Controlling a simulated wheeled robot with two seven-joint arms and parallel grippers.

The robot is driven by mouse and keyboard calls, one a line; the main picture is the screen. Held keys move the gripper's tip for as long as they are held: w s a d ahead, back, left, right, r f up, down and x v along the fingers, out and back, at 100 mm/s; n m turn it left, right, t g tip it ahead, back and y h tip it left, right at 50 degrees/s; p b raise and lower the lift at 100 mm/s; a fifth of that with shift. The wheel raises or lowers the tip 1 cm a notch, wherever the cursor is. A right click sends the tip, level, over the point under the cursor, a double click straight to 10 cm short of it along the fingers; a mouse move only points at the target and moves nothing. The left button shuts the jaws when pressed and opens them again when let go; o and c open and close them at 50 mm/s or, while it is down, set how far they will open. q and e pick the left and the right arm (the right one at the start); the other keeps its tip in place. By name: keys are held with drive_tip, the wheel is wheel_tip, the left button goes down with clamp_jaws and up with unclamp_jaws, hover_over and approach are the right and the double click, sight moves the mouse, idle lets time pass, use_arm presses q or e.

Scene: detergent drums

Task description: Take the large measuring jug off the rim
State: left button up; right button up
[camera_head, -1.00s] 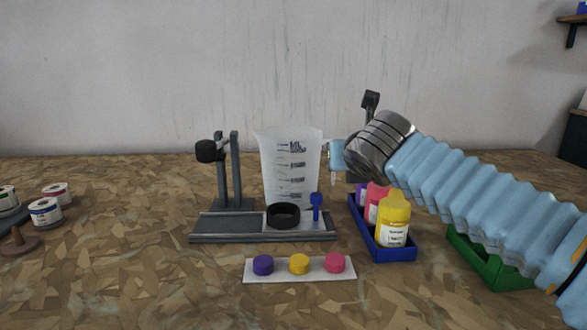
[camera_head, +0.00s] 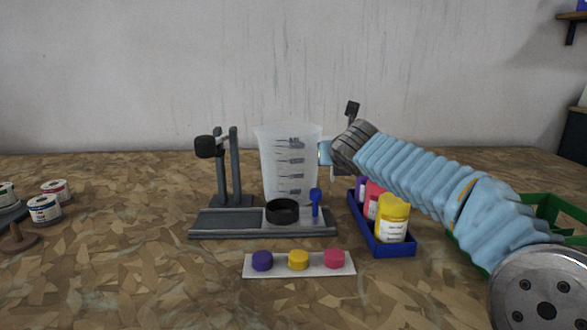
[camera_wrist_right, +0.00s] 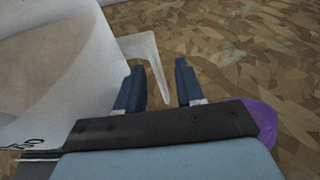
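The large measuring jug (camera_head: 288,160) is translucent white with dark scale marks. It stands upright behind the black ring (camera_head: 282,210) on the grey stand; what its base rests on is hidden. In the right wrist view the jug (camera_wrist_right: 50,65) fills the left side, and its white handle (camera_wrist_right: 143,52) comes down toward the space between my fingers. My right gripper (camera_wrist_right: 160,87) is open, one dark blue finger on each side of the handle's lower end, with no visible grip on it. In the head view my right gripper (camera_head: 325,152) is beside the jug's right side. My left gripper is out of view.
A blue tray (camera_head: 385,247) of bottles stands below my right arm, and a green crate (camera_head: 550,200) is at right. A dark post fixture (camera_head: 228,165) stands left of the jug. A white strip (camera_head: 300,271) with three coloured caps lies in front. Paint tins (camera_head: 44,209) are far left.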

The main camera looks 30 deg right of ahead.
clamp_jaws()
idle(1.3)
